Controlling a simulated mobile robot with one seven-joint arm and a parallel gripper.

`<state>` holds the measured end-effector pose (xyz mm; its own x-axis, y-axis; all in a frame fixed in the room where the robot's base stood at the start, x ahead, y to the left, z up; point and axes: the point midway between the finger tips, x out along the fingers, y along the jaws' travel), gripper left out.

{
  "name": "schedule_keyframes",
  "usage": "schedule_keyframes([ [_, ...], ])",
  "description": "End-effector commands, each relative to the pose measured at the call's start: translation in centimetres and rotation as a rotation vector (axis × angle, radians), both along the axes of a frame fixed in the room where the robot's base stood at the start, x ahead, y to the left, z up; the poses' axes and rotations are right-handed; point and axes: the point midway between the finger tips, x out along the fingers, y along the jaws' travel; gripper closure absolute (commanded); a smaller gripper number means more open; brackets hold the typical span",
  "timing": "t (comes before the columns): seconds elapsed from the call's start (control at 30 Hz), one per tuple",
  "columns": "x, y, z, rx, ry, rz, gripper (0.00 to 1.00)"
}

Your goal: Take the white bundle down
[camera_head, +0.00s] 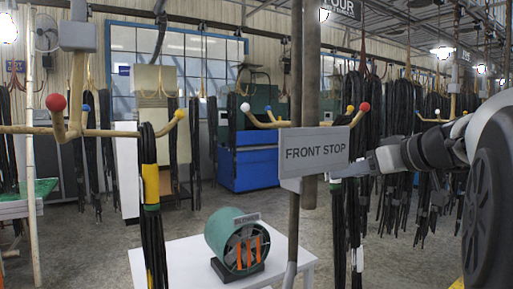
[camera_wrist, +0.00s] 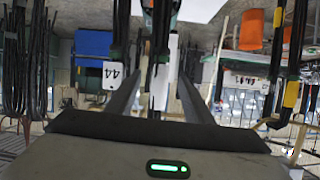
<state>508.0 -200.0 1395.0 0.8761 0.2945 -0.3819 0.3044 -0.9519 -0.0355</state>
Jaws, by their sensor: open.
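In the wrist view, which looks upside down, dark hoses with a white section (camera_wrist: 160,78) hang between my two fingers. My gripper (camera_wrist: 155,98) is open, one finger on each side of that section; I cannot tell whether they touch it.
The FRONT STOP sign (camera_head: 316,153) is on a post (camera_head: 294,120) close to my gripper. A yellow-banded bundle (camera_head: 151,185) hangs left. A white table (camera_head: 190,262) holds a green drum (camera_head: 235,238). A white tag marked 44 (camera_wrist: 112,76) shows beside one finger. Many hoses hang behind.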

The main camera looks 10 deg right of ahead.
Motion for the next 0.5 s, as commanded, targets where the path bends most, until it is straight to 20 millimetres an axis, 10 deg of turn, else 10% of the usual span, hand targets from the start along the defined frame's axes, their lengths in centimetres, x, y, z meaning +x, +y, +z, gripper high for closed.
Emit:
schedule_keyframes([
  [0.5,6.2,2.2,-2.5,0.0,0.001,0.001,0.53],
])
